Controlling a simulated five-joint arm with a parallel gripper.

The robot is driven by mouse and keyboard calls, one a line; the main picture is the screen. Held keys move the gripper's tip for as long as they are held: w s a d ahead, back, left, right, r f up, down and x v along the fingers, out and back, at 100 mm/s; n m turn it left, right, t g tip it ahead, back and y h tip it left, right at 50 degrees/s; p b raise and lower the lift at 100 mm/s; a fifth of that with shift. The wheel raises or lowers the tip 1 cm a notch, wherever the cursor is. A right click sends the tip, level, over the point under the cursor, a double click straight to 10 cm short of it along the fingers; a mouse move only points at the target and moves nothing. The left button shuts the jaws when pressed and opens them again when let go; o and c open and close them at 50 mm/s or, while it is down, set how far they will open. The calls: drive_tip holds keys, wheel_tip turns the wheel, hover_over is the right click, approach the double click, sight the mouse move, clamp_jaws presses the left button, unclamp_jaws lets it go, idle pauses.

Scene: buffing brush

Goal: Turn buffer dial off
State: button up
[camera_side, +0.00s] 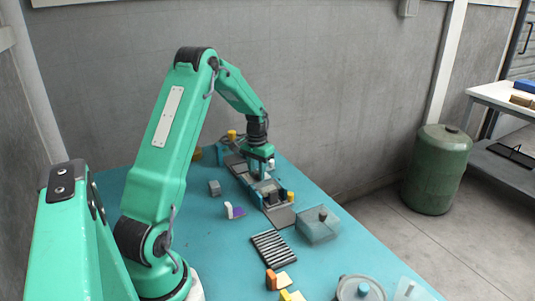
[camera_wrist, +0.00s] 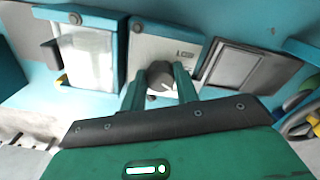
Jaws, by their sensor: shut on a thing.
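The dial (camera_wrist: 160,74) is a round dark grey knob on a pale panel (camera_wrist: 192,46) with small printed marks, near the middle of the wrist view. My gripper (camera_wrist: 160,88) has its two green fingers on either side of the knob and is shut on it. In the side view my gripper (camera_side: 262,160) reaches down onto the long grey and teal bench unit (camera_side: 246,181) from above. The dial is hidden there by the gripper. I cannot read which mark the dial points at.
A clear panel (camera_wrist: 88,55) and a dark framed plate (camera_wrist: 228,66) flank the dial's panel. In the side view a ribbed grey mat (camera_side: 271,249), a translucent lidded box (camera_side: 318,228) and an orange block (camera_side: 271,279) lie nearer.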

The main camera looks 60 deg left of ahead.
sight(257, 171)
drive_tip(key=n, duration=0.5)
drive_tip(key=shift+w+r, duration=0.1)
drive_tip(key=shift+w, duration=0.05)
idle(0.3)
drive_tip(key=o, duration=1)
wheel_tip(257, 171, up, 8)
drive_tip(key=shift+f, duration=0.25)
drive_tip(key=shift+r, duration=0.15)
